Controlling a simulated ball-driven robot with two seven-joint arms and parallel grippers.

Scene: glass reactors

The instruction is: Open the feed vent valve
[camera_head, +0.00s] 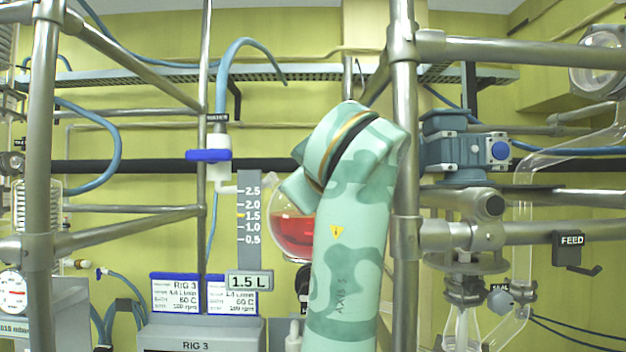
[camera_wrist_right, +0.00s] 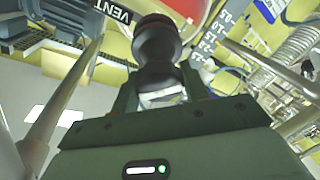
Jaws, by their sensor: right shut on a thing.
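In the right wrist view, a black rounded knob (camera_wrist_right: 157,42) stands just beyond my fingers, beside a black label (camera_wrist_right: 116,12) reading VENT. My right gripper (camera_wrist_right: 158,92) is shut on the vent valve's knob, at a pale grey metallic part below its black head. The valve body and the handle's angle to it are hidden. In the head view my right arm rises through the middle and covers the vent valve and the right gripper. My left gripper is in neither view.
A flask of red liquid (camera_head: 292,234) sits behind my arm. A blue-handled valve (camera_head: 208,156) is to its left. Steel frame posts (camera_head: 406,150) stand close to the right of my arm, with a FEED tag (camera_head: 571,241) farther right. A RIG 3 box (camera_head: 200,335) is low in front.

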